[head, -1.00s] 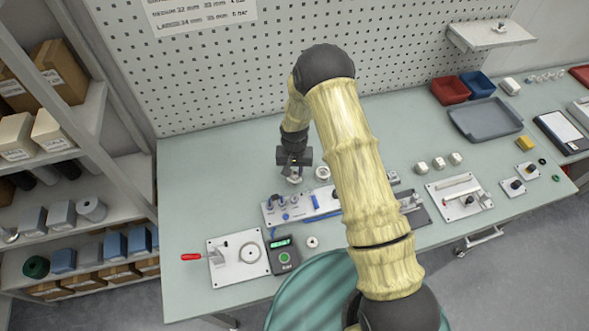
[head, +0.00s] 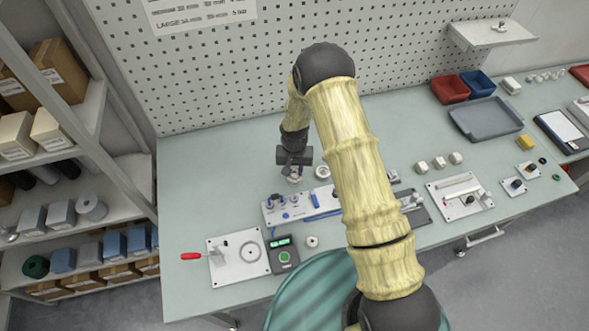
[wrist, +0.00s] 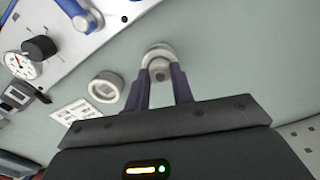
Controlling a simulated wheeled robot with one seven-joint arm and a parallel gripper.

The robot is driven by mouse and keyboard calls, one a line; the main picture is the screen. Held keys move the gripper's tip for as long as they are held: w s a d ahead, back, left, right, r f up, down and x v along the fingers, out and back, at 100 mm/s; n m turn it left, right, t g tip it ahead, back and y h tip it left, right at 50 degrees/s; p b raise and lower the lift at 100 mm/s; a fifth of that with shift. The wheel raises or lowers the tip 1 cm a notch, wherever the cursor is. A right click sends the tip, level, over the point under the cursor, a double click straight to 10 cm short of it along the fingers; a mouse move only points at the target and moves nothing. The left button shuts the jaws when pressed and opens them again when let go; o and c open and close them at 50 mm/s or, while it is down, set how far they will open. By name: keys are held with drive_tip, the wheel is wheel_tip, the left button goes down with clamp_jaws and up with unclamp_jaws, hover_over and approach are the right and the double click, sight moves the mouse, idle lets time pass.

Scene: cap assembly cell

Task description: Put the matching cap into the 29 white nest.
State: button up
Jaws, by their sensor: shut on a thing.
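My gripper (wrist: 160,88) points down over the back left of the bench, behind the blue-and-white panel; it also shows in the head view (head: 294,178). Its two dark fingers are shut on a small pale grey cap (wrist: 159,74). A white ring shows just beyond and around the cap in the wrist view; I cannot tell whether it is part of the cap or a nest beneath it. A second white ring (wrist: 105,88) lies to the left, apart from the fingers, and also shows in the head view (head: 322,172). No number 29 is readable.
The blue-and-white panel (head: 271,215) with knobs and a gauge stands in front of my gripper. A red-handled clamp plate (head: 228,266), a small box with a green button (head: 284,256) and a loose white ring (head: 312,242) are nearer. The bench's back left is clear.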

drive_tip(key=shift+f+b, duration=0.45)
drive_tip(key=shift+f, duration=0.05)
idle(0.7)
drive_tip(key=o, duration=0.8)
drive_tip(key=shift+c, duration=0.2)
drive_tip(key=shift+r, duration=0.1)
wheel_tip(320, 180, up, 17)
drive_tip(key=b, duration=0.4)
drive_tip(key=shift+r, duration=0.15)
